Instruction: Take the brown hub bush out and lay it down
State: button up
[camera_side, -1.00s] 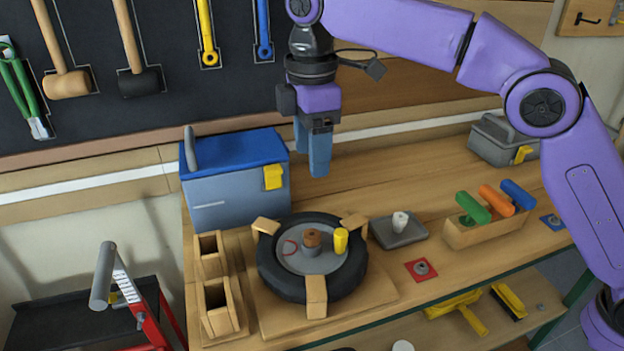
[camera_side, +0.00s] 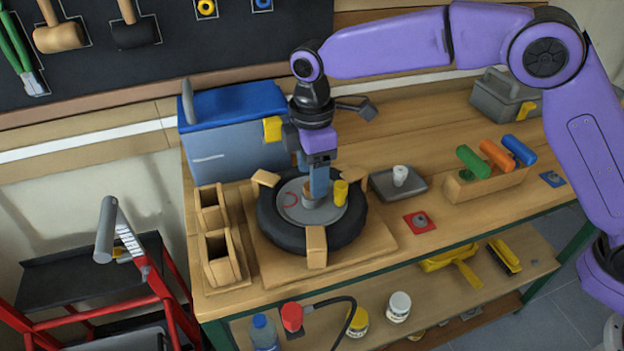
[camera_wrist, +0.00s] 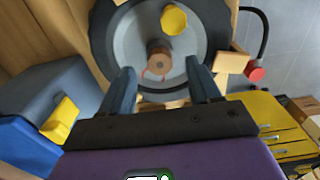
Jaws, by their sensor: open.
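The brown hub bush (camera_wrist: 159,58) stands in the hub at the middle of the wheel. In the side view my gripper's fingers hide most of it. The wheel (camera_side: 267,228) has a black tyre and a grey disc, and lies flat between wooden blocks on a board. A yellow cylinder (camera_side: 341,193) stands on the disc just right of the bush; it also shows in the wrist view (camera_wrist: 173,19). My gripper (camera_side: 316,192) points down over the hub, open. In the wrist view its two fingertips (camera_wrist: 160,68) lie either side of the bush, with gaps visible.
A blue-lidded box (camera_side: 230,150) stands behind left, wooden bins (camera_side: 222,255) at left.

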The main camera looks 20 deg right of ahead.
jog(key=shift+f, duration=1.35)
grip_shut()
jog(key=shift+r, duration=0.1)
jog(key=shift+r, duration=1.55)
jog(key=shift+r, duration=0.95)
